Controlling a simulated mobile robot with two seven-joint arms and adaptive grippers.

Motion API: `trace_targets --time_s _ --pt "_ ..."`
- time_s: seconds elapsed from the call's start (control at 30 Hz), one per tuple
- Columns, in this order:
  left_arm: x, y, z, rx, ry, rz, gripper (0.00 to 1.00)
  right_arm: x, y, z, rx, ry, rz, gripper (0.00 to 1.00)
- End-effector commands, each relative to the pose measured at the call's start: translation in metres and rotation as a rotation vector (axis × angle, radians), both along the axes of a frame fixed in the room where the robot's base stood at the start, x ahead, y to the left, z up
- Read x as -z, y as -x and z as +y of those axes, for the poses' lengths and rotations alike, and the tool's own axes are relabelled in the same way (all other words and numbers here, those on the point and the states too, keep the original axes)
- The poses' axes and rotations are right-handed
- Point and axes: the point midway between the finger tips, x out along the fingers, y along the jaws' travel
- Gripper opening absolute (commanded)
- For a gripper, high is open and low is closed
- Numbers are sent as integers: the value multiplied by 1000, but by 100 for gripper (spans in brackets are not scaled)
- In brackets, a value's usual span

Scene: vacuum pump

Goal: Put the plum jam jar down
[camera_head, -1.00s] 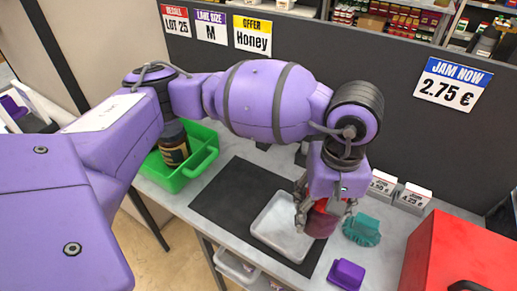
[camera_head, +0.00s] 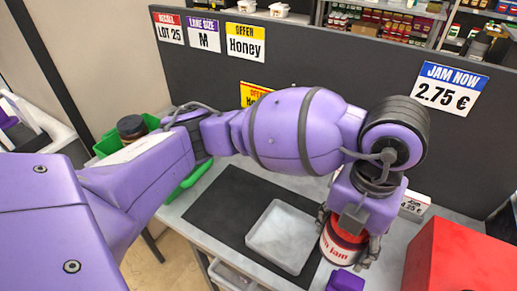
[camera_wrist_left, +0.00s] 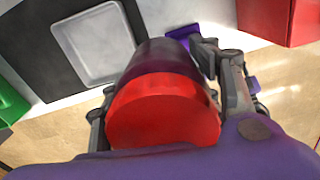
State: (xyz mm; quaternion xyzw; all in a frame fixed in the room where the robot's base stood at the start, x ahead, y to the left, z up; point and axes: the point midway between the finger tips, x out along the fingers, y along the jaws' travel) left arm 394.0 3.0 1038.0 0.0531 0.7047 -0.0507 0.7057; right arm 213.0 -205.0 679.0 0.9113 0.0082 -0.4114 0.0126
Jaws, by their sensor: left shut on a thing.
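The plum jam jar (camera_head: 335,250) has a red lid and a white label with red lettering, partly hidden by the fingers. My left gripper (camera_head: 350,243) is shut on it from above, just right of the pale tray (camera_head: 283,238). In the left wrist view the jar shows its red lid (camera_wrist_left: 165,112) and dark purple body (camera_wrist_left: 163,60) between the two fingers (camera_wrist_left: 168,95). I cannot tell whether its base touches the table. My right gripper is not in view.
A purple block (camera_head: 345,281) lies close in front of the jar. A red box (camera_head: 462,258) stands to the right. A black mat (camera_head: 222,205) lies left of the tray. A green crate (camera_head: 106,143) with a dark jar (camera_head: 131,127) is at the left. A price card (camera_head: 414,205) stands behind.

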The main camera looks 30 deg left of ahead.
Motion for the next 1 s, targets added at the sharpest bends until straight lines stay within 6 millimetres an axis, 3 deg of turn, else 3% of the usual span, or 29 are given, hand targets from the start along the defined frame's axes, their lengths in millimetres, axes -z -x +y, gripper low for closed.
trace_targets --time_s 0.2,0.43,0.83,1.0 --pt "-2 3 -7 -383 3 1 15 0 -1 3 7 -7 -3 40" --pt "1 2 -2 -533 3 4 15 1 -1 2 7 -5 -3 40" --pt "41 -25 84 -541 -1 1 15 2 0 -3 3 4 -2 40" --pt "72 -32 104 -537 1 2 15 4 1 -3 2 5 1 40"
